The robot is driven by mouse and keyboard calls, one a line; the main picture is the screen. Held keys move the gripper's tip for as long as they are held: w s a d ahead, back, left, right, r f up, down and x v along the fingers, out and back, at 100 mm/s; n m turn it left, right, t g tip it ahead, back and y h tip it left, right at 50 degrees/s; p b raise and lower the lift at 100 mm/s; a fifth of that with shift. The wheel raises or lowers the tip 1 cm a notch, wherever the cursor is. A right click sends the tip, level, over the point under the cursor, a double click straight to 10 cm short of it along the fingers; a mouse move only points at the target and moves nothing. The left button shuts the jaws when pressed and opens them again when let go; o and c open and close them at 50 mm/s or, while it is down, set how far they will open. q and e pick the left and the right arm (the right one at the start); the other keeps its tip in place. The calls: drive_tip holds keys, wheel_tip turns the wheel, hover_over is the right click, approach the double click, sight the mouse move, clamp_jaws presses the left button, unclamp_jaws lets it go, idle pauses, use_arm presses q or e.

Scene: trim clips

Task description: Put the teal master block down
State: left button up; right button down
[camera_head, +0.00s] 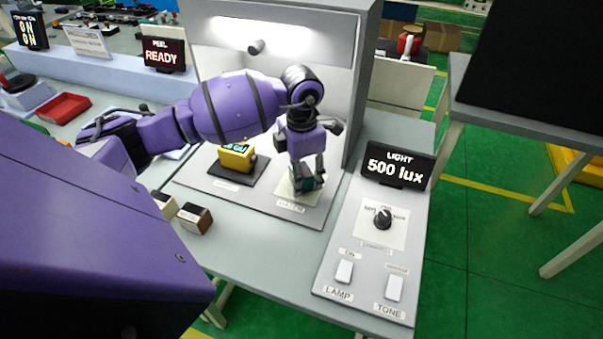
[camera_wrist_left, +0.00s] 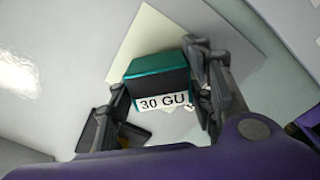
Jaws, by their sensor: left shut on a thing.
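The teal master block (camera_wrist_left: 158,82) is between the fingers of my left gripper (camera_wrist_left: 160,105) in the left wrist view, with a white "30 GU" label on its side. My left gripper (camera_head: 308,186) is shut on it inside the light booth. In the head view the block (camera_head: 304,180) is mostly hidden by the fingers. It is over a pale cream pad (camera_head: 290,194) on the booth floor; I cannot tell whether it touches the pad. My right gripper is not in view.
A yellow block (camera_head: 236,157) sits on a dark pad to the left in the booth. The booth's side wall (camera_head: 358,90) stands close on the right. A control panel reads "500 lux" (camera_head: 396,167).

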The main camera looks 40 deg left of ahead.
use_arm(q)
drive_tip(key=shift+f, duration=0.15)
drive_tip(key=o, duration=1.2)
drive_tip(key=shift+o, duration=0.2)
wheel_tip(320, 180, up, 12)
drive_tip(key=shift+r, duration=0.2)
